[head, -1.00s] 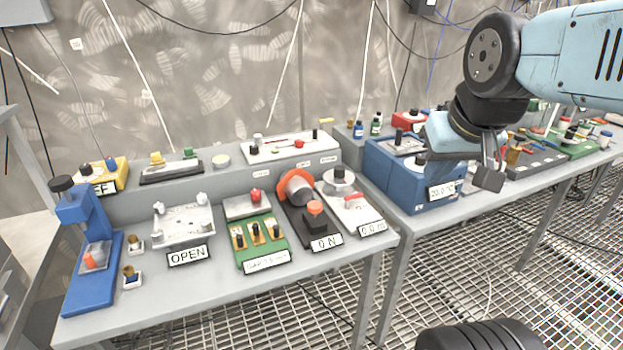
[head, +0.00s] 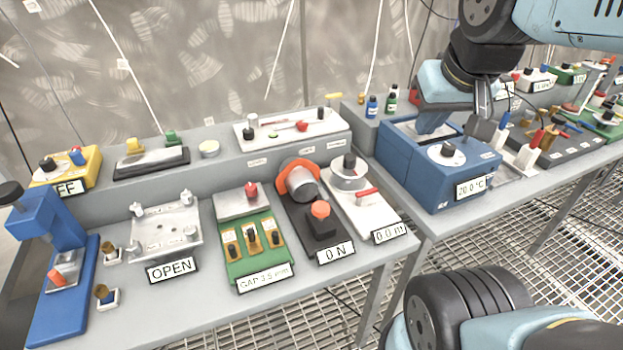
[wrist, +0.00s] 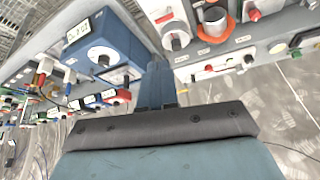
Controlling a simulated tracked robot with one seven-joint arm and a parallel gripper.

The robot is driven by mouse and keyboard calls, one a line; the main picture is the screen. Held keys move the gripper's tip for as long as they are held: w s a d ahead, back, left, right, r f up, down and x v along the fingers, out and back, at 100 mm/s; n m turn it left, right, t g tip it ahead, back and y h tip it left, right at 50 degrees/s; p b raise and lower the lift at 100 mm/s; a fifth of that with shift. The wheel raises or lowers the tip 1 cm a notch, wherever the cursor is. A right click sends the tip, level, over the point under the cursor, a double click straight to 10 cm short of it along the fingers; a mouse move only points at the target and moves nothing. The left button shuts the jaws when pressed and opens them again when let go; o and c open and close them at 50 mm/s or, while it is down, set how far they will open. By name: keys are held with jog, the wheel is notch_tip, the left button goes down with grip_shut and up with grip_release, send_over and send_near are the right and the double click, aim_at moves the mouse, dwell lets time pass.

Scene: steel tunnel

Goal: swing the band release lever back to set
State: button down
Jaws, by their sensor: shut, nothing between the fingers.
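No lever is labelled as the band release. One candidate is the red lever (head: 367,194) on the white unit (head: 378,218) with a round metal drum and black knob; its display starts 0.0. The same lever shows at the top of the wrist view (wrist: 164,17). Another is the red-knobbed part (head: 302,126) on the long white panel (head: 262,139) at the back. My gripper (wrist: 157,88) is shut and empty. In the head view it hangs above the blue box, right of both, touching neither lever; its fingertips are partly hidden there.
The blue box (head: 425,183) with a dial and 20.0 °C display stands right of the white unit. The orange-banded 0 N unit (head: 330,245) adjoins it on the left. Bottles (head: 372,107) stand behind. A narrow gap (head: 398,200) separates the white unit and blue box.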

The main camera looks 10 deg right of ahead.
aim_at(313, 191)
jog(key=shift+w, duration=0.1)
jog(key=w+a+f+n+g+h, duration=0.3)
jog(key=w+a+f+n, duration=0.5)
jog(key=w+a+n, duration=0.25)
jog(key=w+a+f+n, duration=0.2)
jog(key=a+f+n, duration=0.3)
jog(key=a, duration=0.1)
jog(key=w+a+f+n+g+h, duration=0.1)
jog(key=w+a+f+n, duration=0.1)
jog(key=a+f+n, duration=0.3)
jog(key=shift+w+a+f+n, duration=0.25)
jog(key=shift+a+f+n, duration=0.1)
jog(key=shift+a+f, duration=0.5)
jog(key=x, duration=0.9)
jog(key=shift+s, duration=0.15)
jog(key=d, duration=0.3)
jog(key=shift+w+f, duration=0.35)
jog(key=shift+w, duration=0.05)
jog(key=shift+w+d, duration=0.25)
jog(key=shift+d, duration=0.35)
